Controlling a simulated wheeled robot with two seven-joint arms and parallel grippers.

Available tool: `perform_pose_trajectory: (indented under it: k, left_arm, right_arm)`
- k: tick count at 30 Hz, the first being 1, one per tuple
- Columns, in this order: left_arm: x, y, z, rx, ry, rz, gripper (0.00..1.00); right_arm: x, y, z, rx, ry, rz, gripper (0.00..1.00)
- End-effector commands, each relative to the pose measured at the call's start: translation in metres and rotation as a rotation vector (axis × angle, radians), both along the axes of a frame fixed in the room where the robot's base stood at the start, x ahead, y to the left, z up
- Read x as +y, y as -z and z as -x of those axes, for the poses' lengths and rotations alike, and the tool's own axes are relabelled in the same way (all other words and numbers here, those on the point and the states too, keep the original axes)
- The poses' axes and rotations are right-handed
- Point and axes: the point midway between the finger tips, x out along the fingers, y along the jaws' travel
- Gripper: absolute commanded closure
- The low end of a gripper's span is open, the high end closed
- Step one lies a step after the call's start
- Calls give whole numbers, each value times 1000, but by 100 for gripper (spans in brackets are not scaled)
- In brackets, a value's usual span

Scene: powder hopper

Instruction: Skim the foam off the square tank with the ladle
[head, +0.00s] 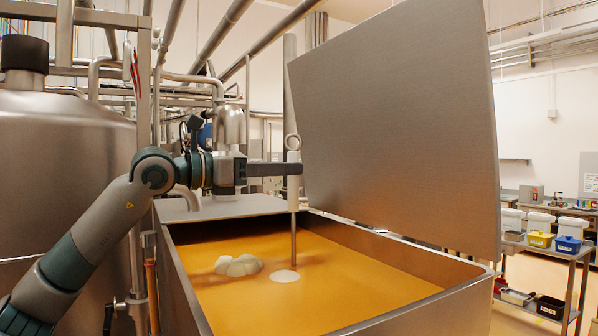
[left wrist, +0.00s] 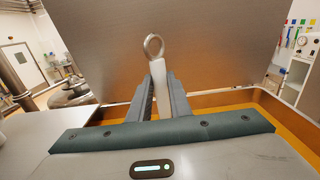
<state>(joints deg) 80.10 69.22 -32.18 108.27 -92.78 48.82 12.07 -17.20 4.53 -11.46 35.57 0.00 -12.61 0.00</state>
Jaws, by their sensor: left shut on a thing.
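The square tank (head: 440,262) is open and holds an orange-yellow liquid (head: 350,275). A clump of pale foam (head: 238,265) floats left of the middle. The ladle (head: 293,225) hangs upright, with a pale handle, a ring on top and a thin rod. Its round whitish end (head: 285,275) is at the liquid surface, to the right of the foam and apart from it. My left gripper (head: 293,169) is shut on the ladle's handle. In the left wrist view the fingers (left wrist: 160,95) clasp the handle (left wrist: 159,78) below its ring. My right gripper is not in view.
The tank's large metal lid (head: 400,130) stands raised behind and right of the ladle. A big steel vessel (head: 60,150) is at the left. A shelf cart (head: 555,255) with yellow and blue bins stands at the far right.

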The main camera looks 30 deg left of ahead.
Motion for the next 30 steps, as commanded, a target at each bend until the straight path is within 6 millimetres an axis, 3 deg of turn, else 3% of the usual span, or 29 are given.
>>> perform_pose_trajectory:
  k: [24, 30]
  left_arm:
    - [108, 0, 8, 2, -1, 3, 100]
    - [106, -37, 8, -2, 1, 0, 100]
  right_arm:
    - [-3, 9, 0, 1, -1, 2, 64]
    - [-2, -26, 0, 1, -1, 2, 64]
